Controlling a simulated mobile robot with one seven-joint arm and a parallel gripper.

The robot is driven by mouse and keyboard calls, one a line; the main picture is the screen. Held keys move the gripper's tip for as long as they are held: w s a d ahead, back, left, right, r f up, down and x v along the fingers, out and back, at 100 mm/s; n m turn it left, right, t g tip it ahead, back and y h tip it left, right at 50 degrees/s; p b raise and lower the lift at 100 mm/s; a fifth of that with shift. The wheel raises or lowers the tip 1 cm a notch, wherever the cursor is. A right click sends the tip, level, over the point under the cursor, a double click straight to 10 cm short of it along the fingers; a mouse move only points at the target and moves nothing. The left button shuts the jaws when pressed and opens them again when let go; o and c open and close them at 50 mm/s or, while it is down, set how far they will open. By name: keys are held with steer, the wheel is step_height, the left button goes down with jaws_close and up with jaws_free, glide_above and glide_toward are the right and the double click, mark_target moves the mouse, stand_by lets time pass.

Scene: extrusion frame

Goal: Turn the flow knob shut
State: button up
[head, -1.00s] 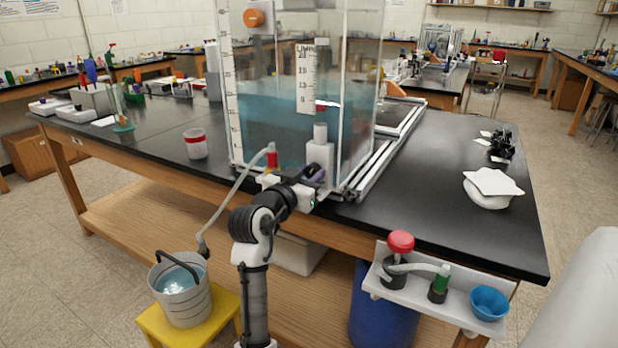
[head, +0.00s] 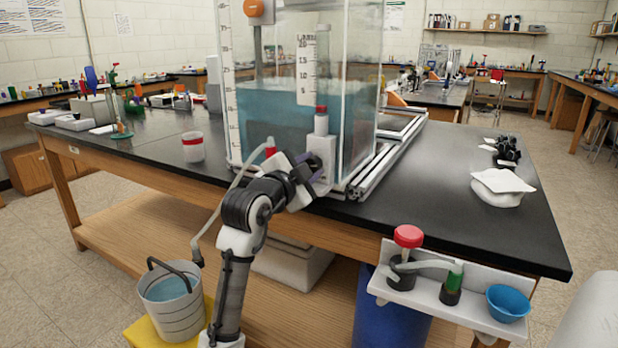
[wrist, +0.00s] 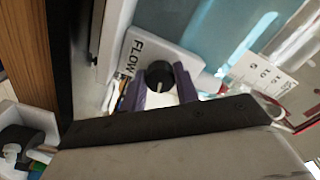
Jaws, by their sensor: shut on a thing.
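The flow knob (wrist: 159,72) is round and black with a pale pointer line. It sits on a white plate (wrist: 145,45) marked "FLOW", close to the water tank. My gripper (wrist: 160,82) has one purple finger on each side of the knob and is shut on it. In the head view my gripper (head: 303,174) is at the white block (head: 322,156) at the tank's front lower corner. There the knob is hidden behind the fingers. The clear tank (head: 275,115) holds blue water.
A hose (head: 225,205) runs from a red fitting beside the tank down to a bucket (head: 172,300) of water on a yellow stool. A white shelf (head: 430,297) with a red-topped bottle and a blue bowl (head: 507,303) juts from the bench front. The bench's right side is mostly clear.

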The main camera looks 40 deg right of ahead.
steer(key=shift+f+m+b, duration=0.1)
steer(key=shift+m+b, duration=0.55)
steer(key=shift+m, duration=0.55)
steer(key=o, duration=1)
steer(key=shift+c, duration=0.2)
steer(key=shift+a, duration=0.1)
steer(key=b+v, duration=0.1)
steer(key=v, duration=1.2)
steer(key=shift+a+b, duration=0.3)
